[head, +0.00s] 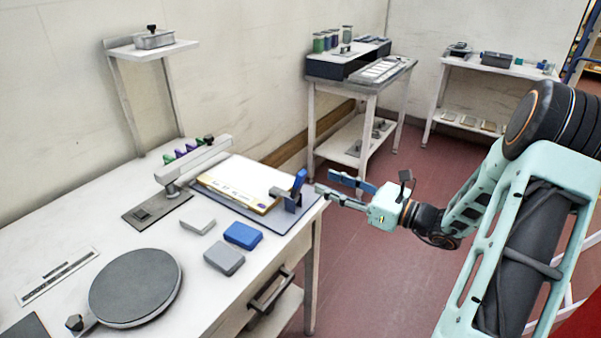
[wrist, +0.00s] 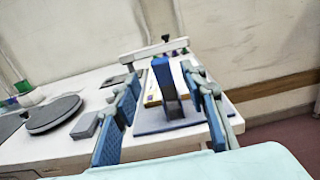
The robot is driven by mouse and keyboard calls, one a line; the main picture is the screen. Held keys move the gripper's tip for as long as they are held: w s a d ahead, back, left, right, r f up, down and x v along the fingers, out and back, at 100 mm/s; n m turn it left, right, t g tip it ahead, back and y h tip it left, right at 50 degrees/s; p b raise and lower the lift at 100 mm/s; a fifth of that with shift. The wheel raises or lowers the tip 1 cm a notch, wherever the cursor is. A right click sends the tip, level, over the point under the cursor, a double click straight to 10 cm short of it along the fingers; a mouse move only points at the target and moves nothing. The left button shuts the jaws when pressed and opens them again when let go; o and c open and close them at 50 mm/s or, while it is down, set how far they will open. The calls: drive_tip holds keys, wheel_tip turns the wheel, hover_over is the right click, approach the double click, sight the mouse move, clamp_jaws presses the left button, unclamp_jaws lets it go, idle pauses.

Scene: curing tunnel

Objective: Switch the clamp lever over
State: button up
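The clamp lever has a blue handle (head: 299,182) standing up, slightly tilted, from a grey clamp at the right end of a blue-grey base board (head: 277,218). A stack of pale sheets (head: 240,180) lies on that board beside the clamp. My gripper (head: 325,183) is open and empty just right of the lever, with its two fingers pointing at it. In the wrist view the blue handle (wrist: 162,75) shows upright between the open fingers, beyond or near their tips. I see no contact.
A blue block (head: 243,235) and a grey block (head: 224,259) lie on the white table in front of the board. A round grey plate (head: 136,286) is at the left. A grey beam (head: 193,165) on a post stands behind the sheets. Floor right of the table is clear.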

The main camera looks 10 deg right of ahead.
sight(305, 175)
drive_tip(key=x, duration=0.9)
drive_tip(key=shift+w+a+f, duration=0.1)
drive_tip(key=shift+a, duration=0.05)
drive_tip(key=shift+c, duration=0.2)
clamp_jaws()
